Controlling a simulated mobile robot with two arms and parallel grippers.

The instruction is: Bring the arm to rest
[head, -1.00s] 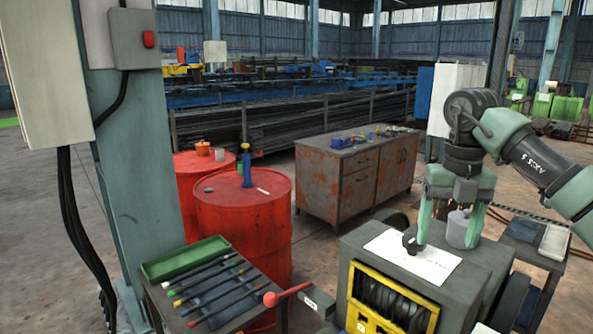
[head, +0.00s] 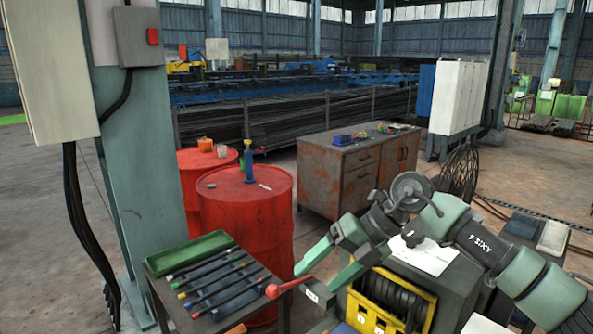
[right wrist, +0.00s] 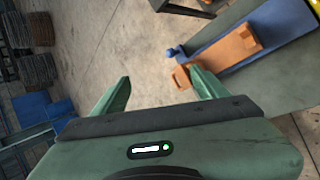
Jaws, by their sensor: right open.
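My right gripper (head: 317,276) is open and empty. It points down and left, near the red-knobbed lever (head: 290,286) at the left side of the capstan machine (head: 458,290). My right arm crosses in front of the machine's top and hides part of it. My left gripper is not in view.
The machine has a yellow-framed opening (head: 368,318) with dark coils and a white sheet (head: 428,257) on top. A rod table (head: 160,290) with a green tray (head: 188,254) and red drums (head: 250,215) stand left. A rusty cabinet (head: 340,185) stands behind. An orange part (right wrist: 232,50) lies right.

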